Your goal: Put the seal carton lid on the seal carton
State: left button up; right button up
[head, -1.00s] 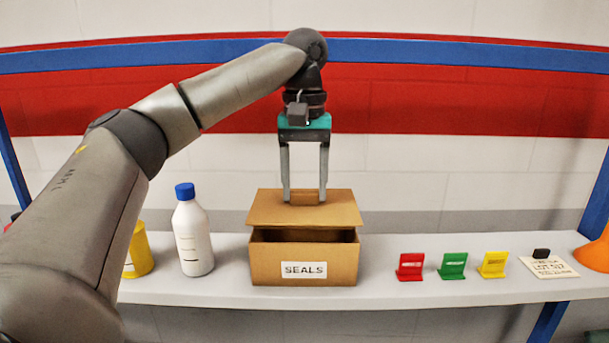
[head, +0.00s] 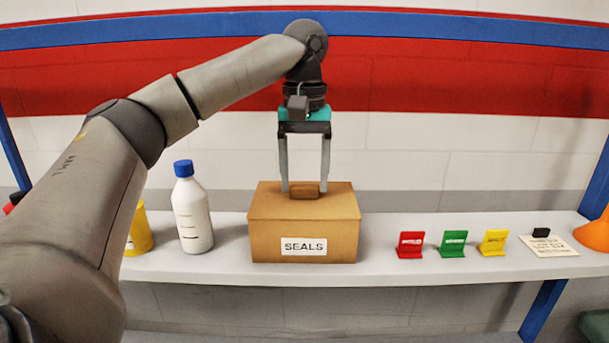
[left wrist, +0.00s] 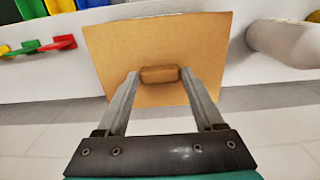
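The seal carton (head: 265,246) is a brown box with a white SEALS label, standing on the shelf. The seal carton lid (head: 340,203) lies flat on top of it, with no dark gap showing between them in the head view. The lid also fills the middle of the left wrist view (left wrist: 150,40). A small brown handle block (head: 305,191) sits on the lid. My left gripper (head: 305,188) points down with one finger on each side of the handle; narrow gaps show beside it, so it looks slightly open. My right gripper is not in view.
A white bottle with a blue cap (head: 193,215) and a yellow container (head: 139,232) stand left of the carton. Red (head: 410,245), green (head: 453,244) and yellow (head: 493,242) tags, a paper card (head: 548,246) and an orange cone (head: 597,238) are to the right.

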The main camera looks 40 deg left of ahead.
pick_arm(q)
jog(key=o, duration=0.4)
jog(key=shift+r, duration=0.1)
jog(key=shift+r, duration=0.3)
notch_tip(320, 180, up, 4)
jog(key=shift+r+p, duration=0.2)
jog(key=shift+p, duration=0.4)
jog(key=shift+r, duration=5.05)
